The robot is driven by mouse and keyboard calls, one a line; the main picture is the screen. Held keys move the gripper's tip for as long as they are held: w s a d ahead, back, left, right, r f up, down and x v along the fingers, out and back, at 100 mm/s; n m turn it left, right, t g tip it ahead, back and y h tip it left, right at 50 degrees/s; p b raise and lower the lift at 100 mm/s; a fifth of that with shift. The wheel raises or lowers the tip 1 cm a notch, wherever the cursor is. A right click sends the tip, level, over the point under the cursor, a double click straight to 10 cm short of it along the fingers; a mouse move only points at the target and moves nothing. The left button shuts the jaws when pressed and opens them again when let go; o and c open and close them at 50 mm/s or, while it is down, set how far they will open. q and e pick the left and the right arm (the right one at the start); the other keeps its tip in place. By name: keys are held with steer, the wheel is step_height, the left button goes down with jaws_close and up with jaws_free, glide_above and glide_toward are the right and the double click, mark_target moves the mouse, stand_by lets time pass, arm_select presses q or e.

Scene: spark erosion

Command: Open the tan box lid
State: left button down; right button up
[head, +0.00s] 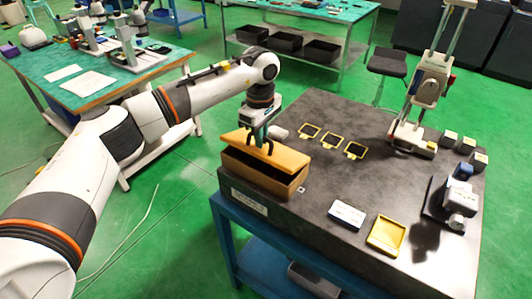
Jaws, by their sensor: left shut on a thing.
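The tan box (262,179) stands at the left front corner of the dark stone-topped table. Its tan lid (284,157) lies over the top and looks tilted, with a dark gap along the left front side. My right gripper is not in view.
Several yellow-framed black pieces (331,140) lie behind the box. A white box (347,215) and a yellow tray (386,235) lie to the right. A measuring stand (428,90) is at the back right, and a blue-grey instrument (458,195) at the right edge. The table's middle is clear.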

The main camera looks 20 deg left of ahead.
arm_select(q)
steer(key=shift+w+d+r, duration=0.1)
steer(key=shift+w+r, duration=0.05)
steer(key=shift+w, duration=0.05)
steer(key=shift+w+d+r, duration=0.25)
steer(key=shift+w+r, duration=0.2)
steer(key=shift+w, duration=0.35)
steer(key=shift+w+d+r, duration=0.25)
steer(key=shift+w+r, duration=0.05)
steer(key=shift+w, duration=0.5)
steer(key=shift+d+r, duration=0.1)
steer(key=shift+w+d+r, duration=0.1)
steer(key=shift+w+d, duration=0.05)
steer(key=shift+w, duration=0.3)
steer(key=shift+w+d+r, duration=0.1)
steer(key=shift+w+d, duration=0.05)
steer(key=shift+w, duration=0.4)
